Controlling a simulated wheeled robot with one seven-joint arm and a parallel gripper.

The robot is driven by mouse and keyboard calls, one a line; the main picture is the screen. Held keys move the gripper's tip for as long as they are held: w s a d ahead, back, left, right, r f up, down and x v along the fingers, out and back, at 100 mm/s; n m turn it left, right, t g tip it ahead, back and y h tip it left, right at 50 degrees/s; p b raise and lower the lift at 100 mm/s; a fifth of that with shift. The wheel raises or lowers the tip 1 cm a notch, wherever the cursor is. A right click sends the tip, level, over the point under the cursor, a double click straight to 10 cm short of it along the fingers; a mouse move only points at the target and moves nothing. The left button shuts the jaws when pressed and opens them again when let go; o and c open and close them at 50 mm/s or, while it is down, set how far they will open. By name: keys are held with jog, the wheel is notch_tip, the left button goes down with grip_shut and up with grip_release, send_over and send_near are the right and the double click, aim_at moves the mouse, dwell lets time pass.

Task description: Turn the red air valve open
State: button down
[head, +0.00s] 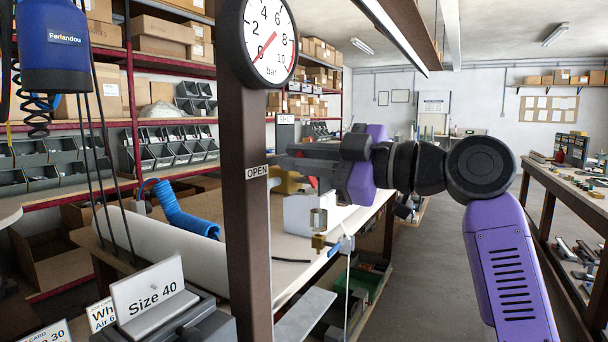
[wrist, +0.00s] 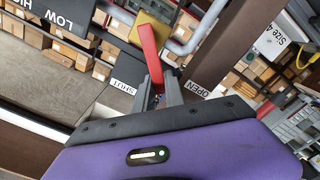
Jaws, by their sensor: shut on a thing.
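The red valve lever (wrist: 151,52) shows in the wrist view, running from beside a yellow valve body (wrist: 150,31) down to my fingers. My gripper (wrist: 161,90) is shut on the lever's lower end. A SHUT label (wrist: 124,87) lies left of the fingers and an OPEN label (wrist: 197,89) on the post lies right. In the head view my gripper (head: 284,164) reaches left toward the brown post (head: 250,210). The yellow body (head: 287,181) and a bit of red (head: 313,181) show there, mostly hidden behind the gripper.
A round pressure gauge (head: 266,42) on the post has its red needle near 0. An OPEN label (head: 257,172) is on the post and a SHUT label (head: 286,119) is behind it. A blue hose (head: 186,212) lies on the bench; a Size 40 sign (head: 150,299) stands front left.

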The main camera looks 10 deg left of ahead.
jog(key=shift+s+a+f+n+b, duration=0.1)
jog(key=shift+s+f+n+b, duration=0.2)
jog(key=shift+f+n+b, duration=0.85)
jog(key=shift+s+a+f+n+b, duration=0.15)
jog(key=shift+s+f+n+b, duration=0.3)
jog(key=shift+n+b, duration=1.25)
jog(key=shift+s+a+f+n+b, duration=0.1)
jog(key=shift+s+f+n+b, duration=0.1)
jog(key=shift+f+n+b, duration=1.15)
jog(key=shift+r+n+p, duration=0.3)
jog(key=shift+r+n, duration=0.15)
jog(key=shift+n, duration=0.05)
jog(key=c, duration=1.4)
grip_release()
jog(key=v, duration=0.8)
jog(key=shift+r, duration=0.1)
